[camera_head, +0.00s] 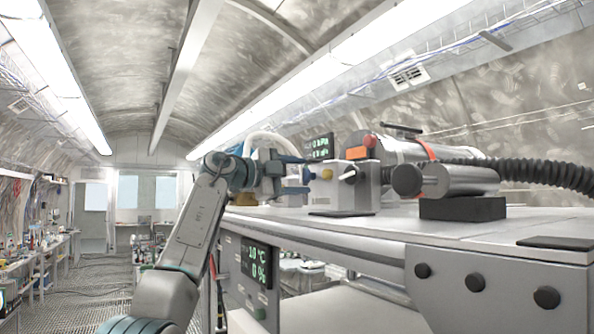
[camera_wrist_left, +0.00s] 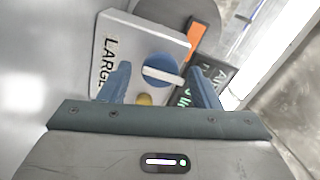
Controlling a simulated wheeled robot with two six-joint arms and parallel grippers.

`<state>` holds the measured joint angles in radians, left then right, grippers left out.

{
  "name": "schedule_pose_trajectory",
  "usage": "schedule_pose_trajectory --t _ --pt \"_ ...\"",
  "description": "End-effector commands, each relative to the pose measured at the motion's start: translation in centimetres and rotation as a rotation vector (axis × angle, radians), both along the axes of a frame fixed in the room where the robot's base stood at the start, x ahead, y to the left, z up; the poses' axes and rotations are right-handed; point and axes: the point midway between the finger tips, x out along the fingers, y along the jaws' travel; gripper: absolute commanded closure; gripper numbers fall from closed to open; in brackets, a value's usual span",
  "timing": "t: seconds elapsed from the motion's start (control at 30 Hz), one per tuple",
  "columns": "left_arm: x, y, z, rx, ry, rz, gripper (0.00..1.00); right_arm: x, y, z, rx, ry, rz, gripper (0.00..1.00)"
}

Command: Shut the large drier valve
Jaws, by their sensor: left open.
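In the left wrist view, a white box (camera_wrist_left: 109,42) labelled "LARGE" carries a round blue knob (camera_wrist_left: 155,62) with a white bar across it. The bar lies tilted in the picture. My left gripper (camera_wrist_left: 161,85) is open, its two blue fingers on either side of the knob with nothing gripped. I cannot tell whether the fingers touch it. In the head view my left gripper (camera_head: 300,174) reaches level over the bench to the left side of the white box (camera_head: 340,194). My right gripper is not in view.
A yellow round part (camera_wrist_left: 144,99) sits near the knob. A dark display (camera_wrist_left: 222,76) and an orange strip (camera_wrist_left: 196,38) are close by. Right of the box are a steel cylinder (camera_head: 470,181) and a black corrugated hose (camera_head: 540,172). The bench top (camera_head: 460,225) is clear in front.

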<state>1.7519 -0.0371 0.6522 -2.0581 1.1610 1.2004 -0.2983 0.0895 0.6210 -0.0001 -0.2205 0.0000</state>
Motion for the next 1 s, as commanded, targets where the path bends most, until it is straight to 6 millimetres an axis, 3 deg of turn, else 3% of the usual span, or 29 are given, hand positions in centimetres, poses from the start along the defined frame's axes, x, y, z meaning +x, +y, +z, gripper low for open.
schedule_pose_trajectory --t 0.23,0.47,1.0 --pt "0.0 0.0 -0.1 0.0 0.0 0.0 0.45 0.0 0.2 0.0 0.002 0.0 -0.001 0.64" --pt "0.0 0.0 -0.1 0.001 0.001 0.0 0.88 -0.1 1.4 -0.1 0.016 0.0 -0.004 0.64" --pt "0.0 -0.1 0.0 0.087 -0.126 -0.002 0.88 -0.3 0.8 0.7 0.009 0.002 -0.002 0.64"
